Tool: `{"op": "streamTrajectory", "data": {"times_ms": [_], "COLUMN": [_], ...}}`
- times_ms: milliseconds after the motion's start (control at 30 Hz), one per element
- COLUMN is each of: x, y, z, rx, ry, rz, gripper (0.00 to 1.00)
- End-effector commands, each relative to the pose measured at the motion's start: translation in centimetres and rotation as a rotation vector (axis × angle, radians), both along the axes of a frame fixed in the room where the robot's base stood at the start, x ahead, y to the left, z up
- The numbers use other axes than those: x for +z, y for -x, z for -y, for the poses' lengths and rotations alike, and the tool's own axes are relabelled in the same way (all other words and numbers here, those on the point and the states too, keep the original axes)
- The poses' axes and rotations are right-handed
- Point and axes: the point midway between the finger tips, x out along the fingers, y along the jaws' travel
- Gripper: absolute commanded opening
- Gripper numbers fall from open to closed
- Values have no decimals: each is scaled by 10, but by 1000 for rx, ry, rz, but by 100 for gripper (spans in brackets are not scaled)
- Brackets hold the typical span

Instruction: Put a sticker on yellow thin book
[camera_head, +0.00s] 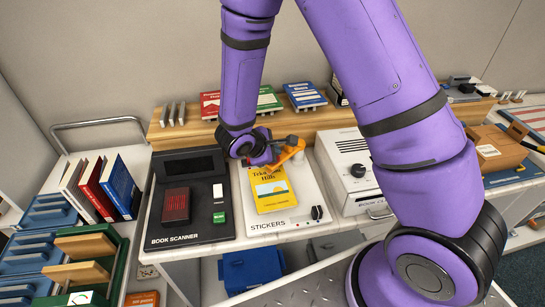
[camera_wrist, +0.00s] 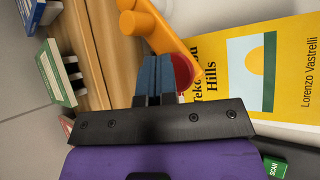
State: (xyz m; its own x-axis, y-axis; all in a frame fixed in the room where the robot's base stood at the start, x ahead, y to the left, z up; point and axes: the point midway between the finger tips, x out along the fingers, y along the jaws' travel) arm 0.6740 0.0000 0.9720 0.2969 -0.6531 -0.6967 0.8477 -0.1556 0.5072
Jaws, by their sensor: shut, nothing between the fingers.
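The yellow thin book (camera_head: 272,188) lies cover up on the white sticker station (camera_head: 271,222), which is marked STICKERS. In the wrist view the book (camera_wrist: 290,60) fills the right side, its title partly hidden. An orange lever-like part (camera_head: 288,152) stands over the book's top edge; it also shows in the wrist view (camera_wrist: 155,29). My gripper (camera_head: 262,155) is at the book's top end beside the orange part. In the wrist view my gripper's blue fingers (camera_wrist: 161,75) are together and empty, against or close to the orange part. A red piece (camera_wrist: 183,72) shows behind them. I cannot see a sticker on the visible cover.
A black book scanner (camera_head: 206,228) stands to the left, with a dark red item on it. A white machine (camera_head: 350,160) with a black knob stands to the right. Upright books (camera_head: 105,185) stand at far left. A wooden shelf (camera_head: 190,131) with books runs behind.

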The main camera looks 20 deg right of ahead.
Motion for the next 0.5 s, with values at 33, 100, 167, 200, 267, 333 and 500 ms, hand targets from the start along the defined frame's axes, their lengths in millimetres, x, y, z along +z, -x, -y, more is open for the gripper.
{"op": "streamTrajectory", "data": {"times_ms": [33, 100, 167, 200, 267, 333, 500], "x": [-1, -1, -2, -2, -3, -4, -5], "y": [0, 0, 0, 0, 0, 0, 0], "z": [0, 0, 0, 0, 0, 0, 0], "rx": [0, 1, 1, 1, 1, 0, 0], "ry": [0, 0, 0, 0, 0, 0, 0], "rz": [0, -1, -1, -1, -1, 0, 0], "gripper": [0, 0, 0, 0, 0, 0, 0]}}
